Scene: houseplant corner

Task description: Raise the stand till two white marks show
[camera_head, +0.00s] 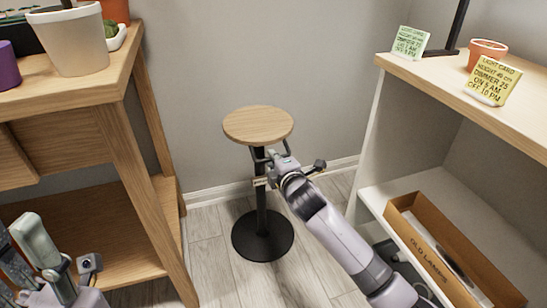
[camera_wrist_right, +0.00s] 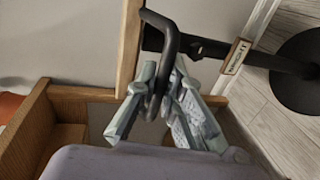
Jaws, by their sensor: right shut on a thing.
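The stand has a round wooden top (camera_head: 258,125), a black column (camera_head: 262,208) and a round black base (camera_head: 262,238) on the floor. It stands upright. A black loop handle (camera_wrist_right: 165,38) sits under the top. My right gripper (camera_head: 273,161) is shut on this handle; its fingers (camera_wrist_right: 166,98) close around the bar in the wrist view. A pale label with small writing (camera_wrist_right: 236,57) is on the column below the handle. I cannot make out white marks on the column. My left gripper (camera_head: 38,252) is at the lower left, away from the stand, its opening unclear.
A wooden bench (camera_head: 118,135) with a white pot (camera_head: 72,42) is on the left. A white shelf unit (camera_head: 450,82) on the right holds light cards (camera_head: 494,80), a terracotta pot (camera_head: 487,54) and a box marked old lamps (camera_head: 440,262). The wall is close behind the stand.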

